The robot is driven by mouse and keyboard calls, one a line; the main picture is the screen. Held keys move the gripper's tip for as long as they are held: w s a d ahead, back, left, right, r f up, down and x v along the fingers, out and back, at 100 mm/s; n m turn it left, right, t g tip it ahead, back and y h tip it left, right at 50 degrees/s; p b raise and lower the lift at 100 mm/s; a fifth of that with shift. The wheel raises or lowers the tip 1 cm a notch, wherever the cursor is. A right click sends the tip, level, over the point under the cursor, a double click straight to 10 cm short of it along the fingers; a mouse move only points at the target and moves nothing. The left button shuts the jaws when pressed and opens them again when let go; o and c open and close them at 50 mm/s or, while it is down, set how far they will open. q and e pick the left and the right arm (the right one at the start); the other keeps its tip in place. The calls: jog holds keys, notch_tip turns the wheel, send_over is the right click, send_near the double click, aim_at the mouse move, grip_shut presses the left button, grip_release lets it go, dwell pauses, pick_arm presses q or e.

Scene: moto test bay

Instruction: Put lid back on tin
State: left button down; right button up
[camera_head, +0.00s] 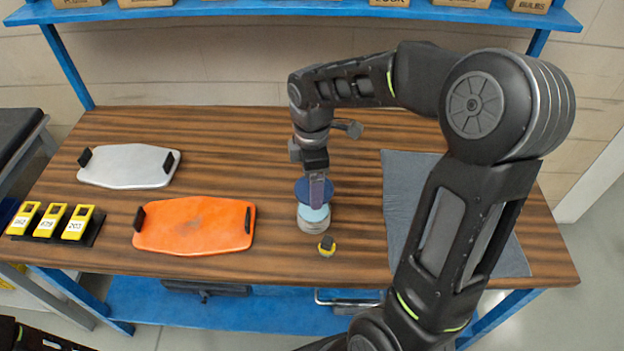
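The tin (313,223) stands upright on the wooden workbench, a small round can with a pale body and a light blue upper part. The dark blue round lid (301,191) is just above and behind the tin's top in the head view, partly covering it. My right gripper (317,200) points down over the lid, and its fingers overlap the lid's near edge. It appears shut on the lid, though the fingers are seen nearly edge-on. Whether the lid touches the tin is hard to tell. My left gripper is not in view.
An orange tray (195,225) and a silver tray (129,166) lie to the left, with yellow numbered units (50,221) beyond. A grey mat (398,180) lies right, partly behind my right arm.

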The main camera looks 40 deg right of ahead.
jog(key=shift+f, duration=0.15)
jog(key=shift+f+b, duration=2.5)
jog(key=shift+f, duration=0.6)
jog(key=shift+f, duration=0.15)
dwell(0.4)
jog(key=o, duration=1.3)
jog(key=shift+r+p, duration=3.05)
jog(key=shift+r, duration=0.5)
